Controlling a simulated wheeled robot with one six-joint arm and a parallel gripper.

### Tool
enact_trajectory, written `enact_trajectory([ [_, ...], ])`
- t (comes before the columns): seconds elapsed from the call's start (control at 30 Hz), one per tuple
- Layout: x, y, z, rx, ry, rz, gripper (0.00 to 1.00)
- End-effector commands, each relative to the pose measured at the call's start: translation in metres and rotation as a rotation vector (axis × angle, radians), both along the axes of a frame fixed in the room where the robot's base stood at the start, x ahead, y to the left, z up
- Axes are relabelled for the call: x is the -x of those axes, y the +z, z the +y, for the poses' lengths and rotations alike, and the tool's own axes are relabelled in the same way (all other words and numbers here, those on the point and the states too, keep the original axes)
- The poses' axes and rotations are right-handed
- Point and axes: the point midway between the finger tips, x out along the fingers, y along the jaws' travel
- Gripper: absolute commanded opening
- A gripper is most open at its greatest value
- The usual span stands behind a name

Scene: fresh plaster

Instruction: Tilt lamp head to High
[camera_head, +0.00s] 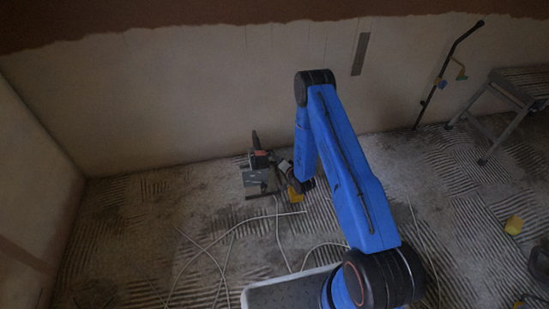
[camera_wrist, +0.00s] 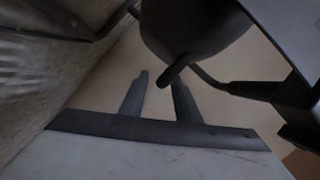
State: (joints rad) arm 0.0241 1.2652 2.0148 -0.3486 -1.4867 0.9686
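A dark, rounded body, probably the lamp head (camera_wrist: 190,22), fills the top middle of the wrist view. A short dark peg (camera_wrist: 171,77) sticks out of it toward my fingers. My gripper (camera_wrist: 158,82) is open, its two fingers apart, with the peg's end near the gap between the fingertips. I cannot tell whether they touch. In the head view, a low dark and grey device with a red-orange part, probably the work lamp (camera_head: 257,180), stands on the floor near the wall. My gripper end (camera_head: 289,172) is just right of it, partly hidden by my blue arm.
A yellow block (camera_head: 296,195) lies beside the device. Pale cables (camera_head: 220,262) run across the ridged floor. A grey stepped platform (camera_head: 520,88) and a black pole (camera_head: 443,72) stand at the right. A small yellow item (camera_head: 514,225) lies on the right floor.

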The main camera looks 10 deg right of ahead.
Motion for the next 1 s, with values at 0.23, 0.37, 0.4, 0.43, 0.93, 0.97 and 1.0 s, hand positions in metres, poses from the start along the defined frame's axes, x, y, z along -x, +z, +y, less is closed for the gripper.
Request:
enact_trajectory([
  [0.23, -0.011, -0.002, 0.004, -0.001, -0.001, 0.001, 0.30],
  [0.37, -0.011, -0.003, 0.004, -0.001, -0.001, 0.001, 0.30],
  [0.4, -0.011, -0.003, 0.004, -0.001, -0.001, 0.001, 0.30],
  [0.43, -0.011, -0.003, 0.004, -0.001, -0.001, 0.001, 0.30],
  [0.93, -0.011, -0.012, 0.000, -0.075, -0.003, 0.001, 0.00],
  [0.97, -0.011, -0.014, 0.000, -0.094, -0.003, 0.002, 0.00],
  [1.0, -0.011, -0.016, -0.001, -0.117, -0.002, 0.001, 0.00],
])
